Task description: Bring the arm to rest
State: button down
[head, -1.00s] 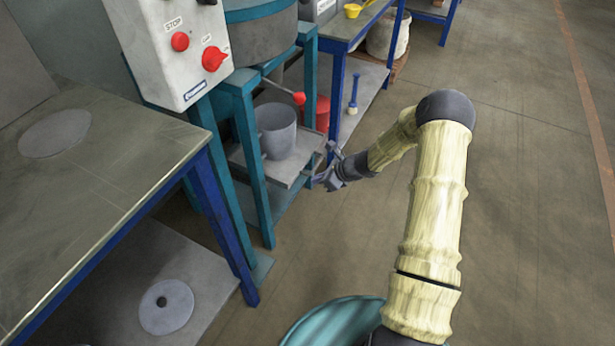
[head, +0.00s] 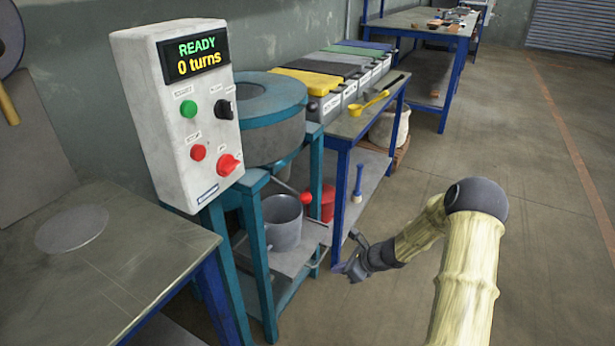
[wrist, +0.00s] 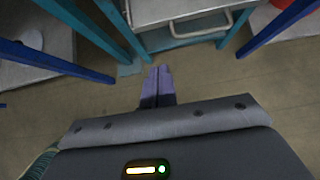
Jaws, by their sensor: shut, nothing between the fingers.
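My gripper (head: 352,262) hangs low in the head view, to the right of the teal machine stand and apart from it. In the wrist view its two fingers (wrist: 158,84) lie together with nothing between them, above bare floor. My arm comes in from the lower right and bends at a dark elbow joint. Just left of the gripper, a grey bucket (head: 283,222) stands on the pull-out shelf (head: 290,258) of the stand. The shelf's handle (wrist: 200,20) shows ahead of the fingers in the wrist view.
A control box (head: 180,110) reads "READY 0 turns". A blue-legged table (head: 130,255) stands at left. Lidded bins and a yellow scoop (head: 370,103) are on the bench behind. A red bucket (head: 322,203) stands behind the stand. The floor (head: 540,190) at right is clear.

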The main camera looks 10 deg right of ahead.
jog(key=s+a+r+n+g+h+p, duration=0.15)
jog(key=s+r+n+h, duration=0.25)
jog(key=s+r+n, duration=0.75)
jog(key=s+a+r+n+g+h+b, duration=0.1)
jog(key=s+a+r+n+h, duration=0.15)
jog(key=s+r+n, duration=0.9)
notch_tip(320, 180, up, 34)
jog(key=s+d+n+p, duration=0.1)
jog(key=n+p, duration=0.1)
jog(key=p, duration=3.5)
jog(key=shift+s+r+h+p, duration=0.2)
jog(key=shift+s+h+p, duration=0.1)
jog(key=shift+h, duration=0.05)
